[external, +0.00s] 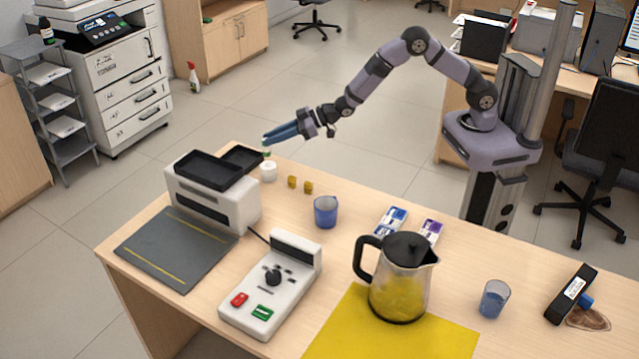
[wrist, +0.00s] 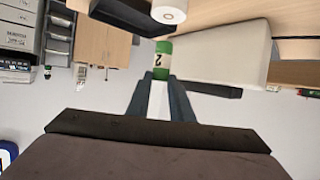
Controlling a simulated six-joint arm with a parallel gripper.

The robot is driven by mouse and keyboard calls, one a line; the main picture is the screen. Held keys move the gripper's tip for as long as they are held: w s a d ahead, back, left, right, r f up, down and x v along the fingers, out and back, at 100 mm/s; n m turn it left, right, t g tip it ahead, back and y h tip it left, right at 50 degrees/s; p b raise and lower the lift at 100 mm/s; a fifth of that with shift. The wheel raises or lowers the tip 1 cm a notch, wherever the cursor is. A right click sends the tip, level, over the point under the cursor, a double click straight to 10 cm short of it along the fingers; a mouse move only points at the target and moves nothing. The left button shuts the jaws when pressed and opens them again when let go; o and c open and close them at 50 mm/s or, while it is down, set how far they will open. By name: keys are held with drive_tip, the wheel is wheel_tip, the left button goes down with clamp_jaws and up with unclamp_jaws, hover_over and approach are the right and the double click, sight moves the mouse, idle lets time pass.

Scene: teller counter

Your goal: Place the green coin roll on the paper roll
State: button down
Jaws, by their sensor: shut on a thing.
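The green coin roll (wrist: 162,60) has a pale band with a dark mark and sits between my gripper's fingertips (wrist: 161,82) in the wrist view. In the external view my gripper (external: 268,139) is shut on it, and a small part of the green coin roll (external: 266,153) shows below the fingers. The white paper roll (external: 268,171) stands on the counter just below the coin roll. The paper roll also shows at the top of the wrist view (wrist: 169,11). I cannot tell whether the two rolls touch.
A white machine (external: 213,200) with black trays (external: 208,170) stands close to the left of the paper roll. A blue cup (external: 326,211) and a kettle (external: 398,278) stand further right.

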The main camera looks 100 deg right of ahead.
drive_tip(key=shift+f+p, duration=0.35)
drive_tip(key=shift+f, duration=1.55)
drive_tip(key=shift+f, duration=0.15)
drive_tip(key=c, duration=1.6)
unclamp_jaws()
drive_tip(key=shift+o, duration=0.2)
drive_tip(key=b+v, duration=0.2)
drive_tip(key=v, duration=1)
drive_tip(key=shift+a, duration=0.15)
